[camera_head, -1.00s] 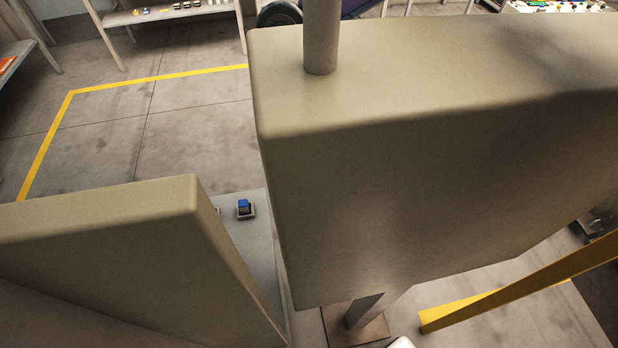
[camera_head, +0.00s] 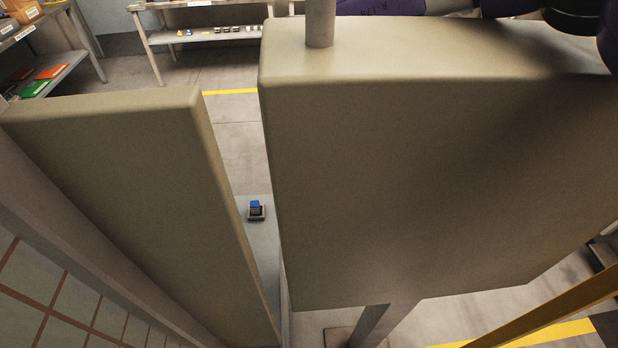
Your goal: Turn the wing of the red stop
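No red stop and no wing show in this view. My gripper is not in view either. Two large beige boxes fill most of the picture: a left box (camera_head: 125,190) and a larger right box (camera_head: 430,180) with a grey post (camera_head: 320,22) rising from its top. In the narrow gap between them, a small blue-topped block (camera_head: 256,208) sits on a grey surface. Whatever lies behind the boxes is hidden.
A low shelf (camera_head: 195,38) with small items stands at the back. Another shelf (camera_head: 45,75) with green and red items is at the upper left. A yellow bar (camera_head: 560,310) crosses the lower right. Open floor (camera_head: 228,125) shows through the gap.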

